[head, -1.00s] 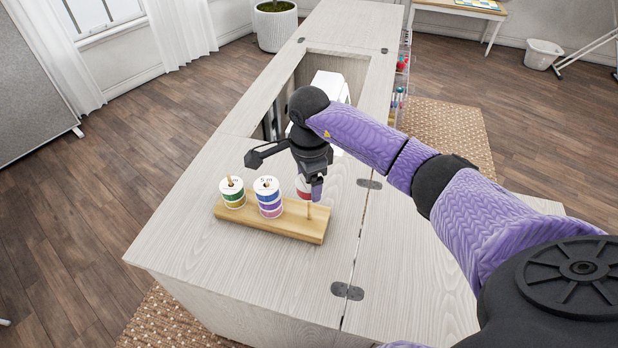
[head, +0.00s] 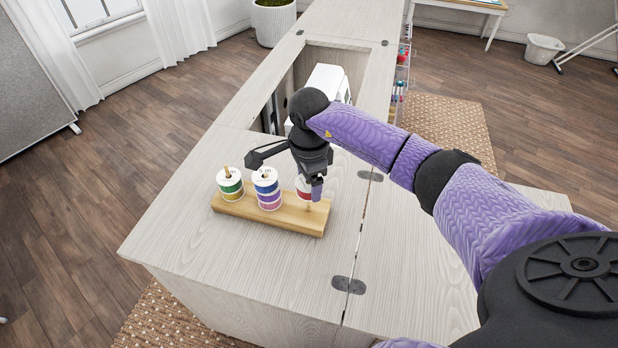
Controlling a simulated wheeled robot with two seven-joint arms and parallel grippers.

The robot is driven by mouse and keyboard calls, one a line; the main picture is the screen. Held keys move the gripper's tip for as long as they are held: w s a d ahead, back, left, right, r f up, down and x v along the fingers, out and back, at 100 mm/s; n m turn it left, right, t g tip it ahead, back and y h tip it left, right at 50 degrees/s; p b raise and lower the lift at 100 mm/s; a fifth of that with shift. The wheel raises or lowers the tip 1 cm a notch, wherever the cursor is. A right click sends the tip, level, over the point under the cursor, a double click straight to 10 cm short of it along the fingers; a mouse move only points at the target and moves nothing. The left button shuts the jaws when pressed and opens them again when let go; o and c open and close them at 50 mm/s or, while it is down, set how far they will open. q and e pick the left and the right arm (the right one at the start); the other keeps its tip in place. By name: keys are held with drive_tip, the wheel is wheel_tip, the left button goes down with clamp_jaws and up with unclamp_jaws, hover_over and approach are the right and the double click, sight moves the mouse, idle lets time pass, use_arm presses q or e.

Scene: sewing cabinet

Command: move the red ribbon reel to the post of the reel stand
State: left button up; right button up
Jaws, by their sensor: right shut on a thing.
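The red ribbon reel (head: 303,190) is partly hidden behind my right gripper (head: 308,184), which is shut on it. The reel is at the right end of the wooden reel stand (head: 291,223), close to the right post (head: 309,207). I cannot tell whether the reel is around the post or behind it. A reel with green and yellow bands (head: 231,187) sits on the stand's left post. A stack with blue and purple bands (head: 267,190) sits on the middle post. My left gripper is out of view.
The stand rests on a pale wooden cabinet top (head: 200,246). Behind it is an opening with a white machine (head: 328,79) in it. Metal hinges (head: 347,285) lie along the seam to the right. The cabinet top in front of the stand is clear.

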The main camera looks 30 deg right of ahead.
drive_tip(key=o, duration=1.1)
wheel_tip(320, 180, up, 10)
drive_tip(key=shift+p, duration=1.25)
drive_tip(key=shift+f, duration=0.1)
